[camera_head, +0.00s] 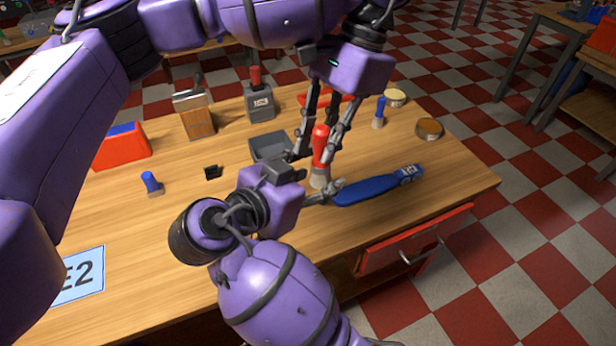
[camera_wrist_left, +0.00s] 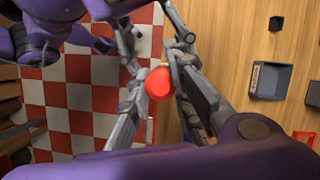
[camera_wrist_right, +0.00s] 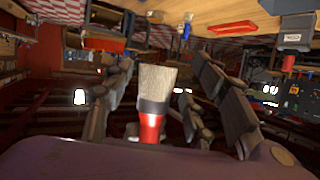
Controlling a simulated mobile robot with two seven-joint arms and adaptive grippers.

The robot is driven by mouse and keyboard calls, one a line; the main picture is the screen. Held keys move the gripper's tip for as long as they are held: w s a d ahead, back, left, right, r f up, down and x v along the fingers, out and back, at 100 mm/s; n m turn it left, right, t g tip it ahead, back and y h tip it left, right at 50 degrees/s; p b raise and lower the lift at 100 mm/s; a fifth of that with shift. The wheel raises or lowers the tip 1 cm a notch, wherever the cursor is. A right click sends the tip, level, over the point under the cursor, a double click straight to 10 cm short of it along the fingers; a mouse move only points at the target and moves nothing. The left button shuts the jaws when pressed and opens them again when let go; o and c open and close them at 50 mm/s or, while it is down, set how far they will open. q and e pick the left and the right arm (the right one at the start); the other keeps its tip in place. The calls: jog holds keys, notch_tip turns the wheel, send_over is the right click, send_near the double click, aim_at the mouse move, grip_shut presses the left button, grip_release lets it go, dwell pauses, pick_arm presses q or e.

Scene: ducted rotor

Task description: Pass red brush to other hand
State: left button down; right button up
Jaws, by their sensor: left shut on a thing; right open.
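The red brush (camera_head: 320,146) is upright, red handle up and pale bristles down, above the front of the table. My left gripper (camera_head: 314,155) comes from above and is shut on its handle. The handle's round red end shows between the fingers in the left wrist view (camera_wrist_left: 158,83). My right gripper (camera_head: 325,192) is open, low beside the bristles, its fingers partly hidden in the head view. In the right wrist view the brush's bristles (camera_wrist_right: 157,84) and dark collar appear between the spread fingers. I cannot tell whether they touch.
A long blue tool (camera_head: 372,189) lies right of the right gripper. Round tins (camera_head: 429,127) stand at the right. A red drawer (camera_head: 415,240) juts from the front.

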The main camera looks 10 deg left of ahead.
jog(key=shift+c, duration=0.5)
jog(key=c, duration=1.1)
pick_arm(q)
jog(key=c, duration=1.5)
grip_release()
pick_arm(e)
grip_shut()
